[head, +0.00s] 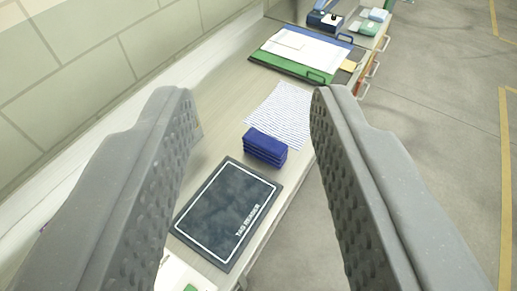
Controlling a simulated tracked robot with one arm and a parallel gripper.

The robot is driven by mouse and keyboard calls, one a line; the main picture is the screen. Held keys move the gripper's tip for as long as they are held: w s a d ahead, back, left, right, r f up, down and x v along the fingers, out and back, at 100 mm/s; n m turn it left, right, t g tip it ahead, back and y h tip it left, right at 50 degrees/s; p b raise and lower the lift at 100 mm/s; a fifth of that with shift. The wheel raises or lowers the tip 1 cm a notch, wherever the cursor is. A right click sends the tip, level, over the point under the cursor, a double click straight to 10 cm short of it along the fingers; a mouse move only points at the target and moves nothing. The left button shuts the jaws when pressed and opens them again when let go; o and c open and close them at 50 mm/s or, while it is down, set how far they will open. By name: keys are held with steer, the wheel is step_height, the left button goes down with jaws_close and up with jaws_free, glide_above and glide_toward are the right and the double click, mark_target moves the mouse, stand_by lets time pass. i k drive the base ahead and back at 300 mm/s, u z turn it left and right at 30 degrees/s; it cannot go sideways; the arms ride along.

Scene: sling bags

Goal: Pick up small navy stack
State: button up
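The small navy stack (265,147) is a short block of several dark blue layers. It sits on the pale bench (222,112), between a dark tag reader pad and a striped sheet. My gripper (258,108) is open, with its two grey dimpled fingers wide apart at left and right of the picture. The stack shows in the gap between the fingers, farther from the camera, and nothing is held. The stack's underside and far sides are hidden.
The tag reader (227,212) lies flat just nearer than the stack. A blue-striped sheet (281,115) lies just beyond it. Farther back are a green-edged board (290,66) and a blue box (325,21). A block wall (90,75) runs along the left; open floor (440,110) lies right.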

mark_target(273, 151)
steer(key=u, duration=2.55)
steer(key=k, duration=1.2)
steer(key=z, duration=2.4)
steer(key=i, duration=1)
